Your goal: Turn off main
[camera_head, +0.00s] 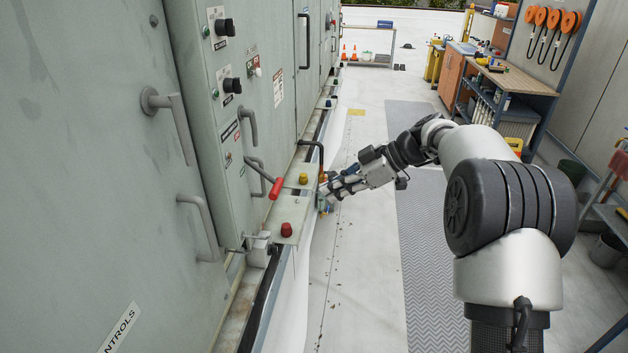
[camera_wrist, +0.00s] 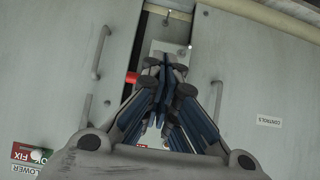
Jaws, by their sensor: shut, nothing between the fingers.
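A lever with a red grip (camera_head: 275,188) sticks out low on the grey cabinet's control column. Part of the red grip also shows in the wrist view (camera_wrist: 131,78), left of my fingers. No label reading "main" is legible. Two black knobs are on the column, an upper one (camera_head: 225,27) and a lower one (camera_head: 232,85). A red button (camera_head: 287,229) and a yellow button (camera_head: 303,178) sit on small ledges below. My gripper (camera_head: 324,198) is shut and empty, just right of these ledges, apart from the red grip. In the wrist view my fingers (camera_wrist: 165,68) hide part of the cabinet.
Grey cabinet doors with bar handles (camera_head: 199,226) line the left, one labelled CONTROLS (camera_head: 118,328). A grey mat (camera_head: 424,215) lies on the floor at right. A workbench (camera_head: 511,79) stands at the back right. The pale floor between is mostly clear.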

